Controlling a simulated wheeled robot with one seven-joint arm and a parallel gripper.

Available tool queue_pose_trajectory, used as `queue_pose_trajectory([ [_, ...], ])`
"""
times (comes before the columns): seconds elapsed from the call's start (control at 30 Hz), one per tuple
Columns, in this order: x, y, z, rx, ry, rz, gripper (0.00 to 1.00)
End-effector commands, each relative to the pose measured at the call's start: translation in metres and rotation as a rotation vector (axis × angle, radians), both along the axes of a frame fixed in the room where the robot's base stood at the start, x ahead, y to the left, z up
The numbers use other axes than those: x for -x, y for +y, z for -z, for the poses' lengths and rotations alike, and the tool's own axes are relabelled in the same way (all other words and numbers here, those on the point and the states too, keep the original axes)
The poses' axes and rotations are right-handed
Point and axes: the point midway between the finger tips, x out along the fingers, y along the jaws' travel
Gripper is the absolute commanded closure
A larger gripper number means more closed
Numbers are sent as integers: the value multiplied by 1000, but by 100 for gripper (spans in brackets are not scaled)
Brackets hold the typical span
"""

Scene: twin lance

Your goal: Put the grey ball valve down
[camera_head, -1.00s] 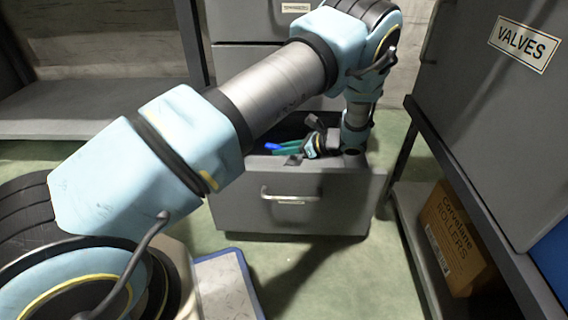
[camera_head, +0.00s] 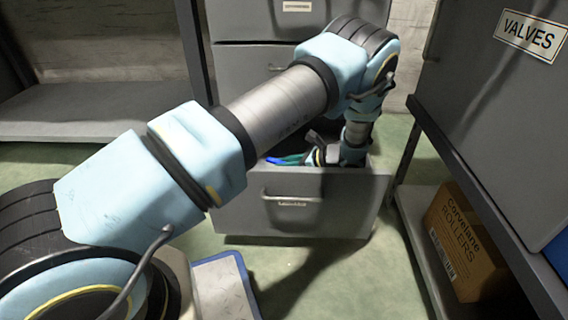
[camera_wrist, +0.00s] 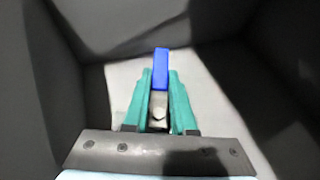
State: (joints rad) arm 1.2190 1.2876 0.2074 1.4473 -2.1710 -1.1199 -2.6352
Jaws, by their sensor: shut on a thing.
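The grey ball valve (camera_wrist: 158,104) has a grey metal body and a blue lever handle (camera_wrist: 161,68). It sits between the green fingers of my gripper (camera_wrist: 160,80), which are shut on it. In the head view, my gripper (camera_head: 290,160) reaches down into the open drawer (camera_head: 291,215), with the blue handle tip (camera_head: 272,160) just showing above the drawer front. The pale drawer floor (camera_wrist: 212,105) shows below and around the valve in the wrist view. I cannot tell whether the valve touches it. The drawer front hides the lower part.
Dark drawer walls stand close around my gripper. A grey cabinet (camera_head: 500,110) labelled VALVES stands at the right, with a cardboard box (camera_head: 462,240) on the shelf below it. A low shelf (camera_head: 100,110) is at the left. The floor before the drawer is mostly clear.

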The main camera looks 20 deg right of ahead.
Motion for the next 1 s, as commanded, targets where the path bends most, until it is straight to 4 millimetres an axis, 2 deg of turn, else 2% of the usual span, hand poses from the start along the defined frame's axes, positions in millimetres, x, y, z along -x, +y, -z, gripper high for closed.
queue_pose_trajectory([
  [0.1,0,0,0,0,-1,0,100],
  [0.13,0,0,1,0,0,0,73],
  [0.37,0,0,1,0,0,0,47],
  [0.67,0,0,-1,0,-1,1,46],
  [0.83,0,0,-18,0,-1,2,46],
  [1.0,25,-24,-32,2,0,3,46],
])
